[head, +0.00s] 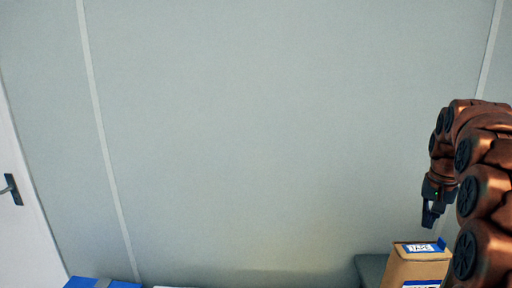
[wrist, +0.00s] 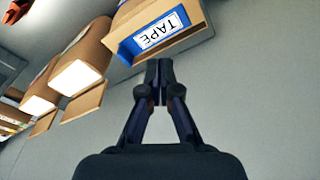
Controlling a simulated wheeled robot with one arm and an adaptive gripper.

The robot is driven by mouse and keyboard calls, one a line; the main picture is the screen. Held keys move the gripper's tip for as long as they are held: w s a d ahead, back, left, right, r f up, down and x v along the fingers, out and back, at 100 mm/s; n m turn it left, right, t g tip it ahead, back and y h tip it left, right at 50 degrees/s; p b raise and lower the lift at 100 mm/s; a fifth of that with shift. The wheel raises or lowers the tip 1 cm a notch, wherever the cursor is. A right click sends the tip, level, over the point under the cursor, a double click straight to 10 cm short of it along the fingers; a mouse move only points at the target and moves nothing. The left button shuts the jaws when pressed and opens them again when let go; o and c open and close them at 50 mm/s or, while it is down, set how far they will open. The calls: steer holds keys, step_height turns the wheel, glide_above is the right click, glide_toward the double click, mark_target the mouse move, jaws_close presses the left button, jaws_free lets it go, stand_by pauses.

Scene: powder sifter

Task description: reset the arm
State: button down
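My arm shows at the right edge in the head view, bent over with its end hanging down. My gripper (head: 430,217) is just above a cardboard box with a blue-edged label reading TAPE (head: 420,248). In the wrist view the two dark fingers of my gripper (wrist: 160,72) meet at their tips with nothing visible between them. The TAPE box (wrist: 160,34) lies just beyond the fingertips there. I cannot tell whether the fingertips touch it.
More cardboard boxes (wrist: 82,58) stand at the left in the wrist view. A blue object (head: 100,284) shows at the bottom left in the head view. A white door with a dark handle (head: 11,189) is at the far left. The grey wall (head: 280,130) is bare.

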steer(key=shift+r, duration=0.2)
steer(key=s+a+n, duration=0.2)
steer(key=s+a, duration=0.5)
steer(key=a, duration=0.4)
steer(key=s+a+f+n+g, duration=0.1)
steer(key=s+a+f, duration=0.2)
steer(key=s, duration=0.6)
steer(key=s+a+f+n+g, duration=0.1)
steer(key=s+a+f+n, duration=0.1)
steer(key=s+a+f, duration=0.2)
steer(key=s+a+f+n+g+y, duration=0.1)
steer(key=s+a+f, duration=0.3)
steer(key=s+a, duration=0.4)
steer(key=s, duration=0.7)
steer(key=shift+s+a+f+n, duration=0.2)
steer(key=shift+s+n, duration=0.1)
steer(key=shift+s, duration=0.1)
steer(key=shift+d, duration=0.1)
